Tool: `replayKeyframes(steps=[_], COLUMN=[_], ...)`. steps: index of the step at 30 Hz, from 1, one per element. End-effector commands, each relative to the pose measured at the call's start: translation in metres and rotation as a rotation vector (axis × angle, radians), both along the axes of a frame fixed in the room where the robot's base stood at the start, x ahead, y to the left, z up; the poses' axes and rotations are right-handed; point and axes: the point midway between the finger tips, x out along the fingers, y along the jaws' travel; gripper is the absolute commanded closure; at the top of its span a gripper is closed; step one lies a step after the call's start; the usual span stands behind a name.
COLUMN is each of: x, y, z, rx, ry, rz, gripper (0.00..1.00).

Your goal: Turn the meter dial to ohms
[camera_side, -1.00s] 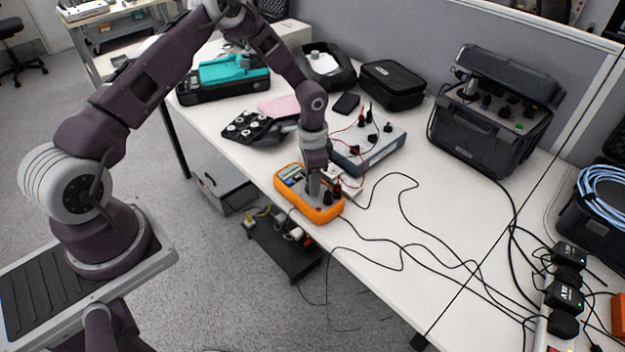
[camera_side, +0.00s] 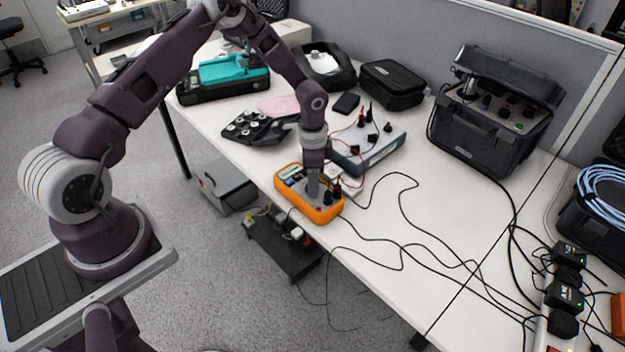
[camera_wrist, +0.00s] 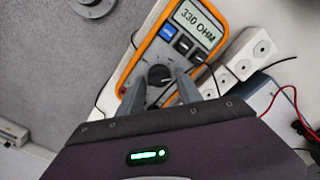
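The orange-edged meter (camera_side: 308,193) lies on the table near its front edge. In the wrist view the meter (camera_wrist: 132,64) has a screen (camera_wrist: 196,24) that reads like "330 OHM". Its round dark dial (camera_wrist: 159,75) has a light pointer mark and sits between my gripper's two grey fingers. My gripper (camera_wrist: 160,85) is over the dial with one finger on each side; whether the fingertips press on the dial is hard to tell. In the side view my gripper (camera_side: 313,182) points down onto the meter face and hides the dial.
A grey box with knobs (camera_side: 368,150) stands just behind the meter, with red and black leads. Black cables run across the table to the right. A tray of round parts (camera_side: 255,127) lies to the left. White blocks (camera_wrist: 250,52) sit beside the meter.

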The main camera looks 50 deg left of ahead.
Motion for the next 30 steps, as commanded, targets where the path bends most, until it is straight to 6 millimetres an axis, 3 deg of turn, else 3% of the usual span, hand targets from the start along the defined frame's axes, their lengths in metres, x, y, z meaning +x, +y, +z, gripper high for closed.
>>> replayKeyframes(steps=[11,21,30], x=[0.0,0.0,0.0], y=[0.0,0.0,0.0], z=[0.003,0.064,0.071], rx=[0.0,0.001,-0.001], ry=[0.0,-0.002,0.001], rz=[0.001,0.002,0.0], gripper=[0.46,0.46,0.46])
